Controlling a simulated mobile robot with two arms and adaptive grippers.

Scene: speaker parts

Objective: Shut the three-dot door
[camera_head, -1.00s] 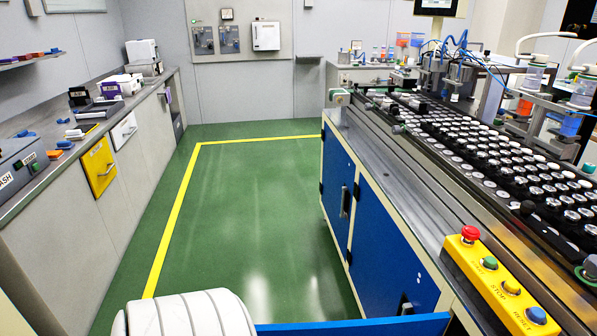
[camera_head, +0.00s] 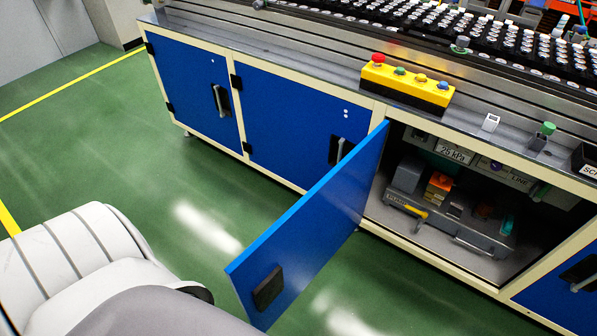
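A blue door (camera_head: 315,225) stands wide open, swung out from the cabinet front over the floor. Its hinge side is at the left edge of the open compartment (camera_head: 385,215). A dark handle plate (camera_head: 268,288) is near its free end. No dots show on the face I see. The closed door to its left (camera_head: 290,125) bears two white dots, and the far-left closed door (camera_head: 195,85) bears one. Part of my own white and grey arm fills the lower left, close to the door's free end in the picture. Neither gripper shows.
The open compartment holds a grey toolbox (camera_head: 450,225) with tools and labelled devices. Another blue door (camera_head: 565,300) is at the lower right. A yellow button box (camera_head: 408,84) sits on the bench edge above. Green floor (camera_head: 150,170) is clear left of the open door.

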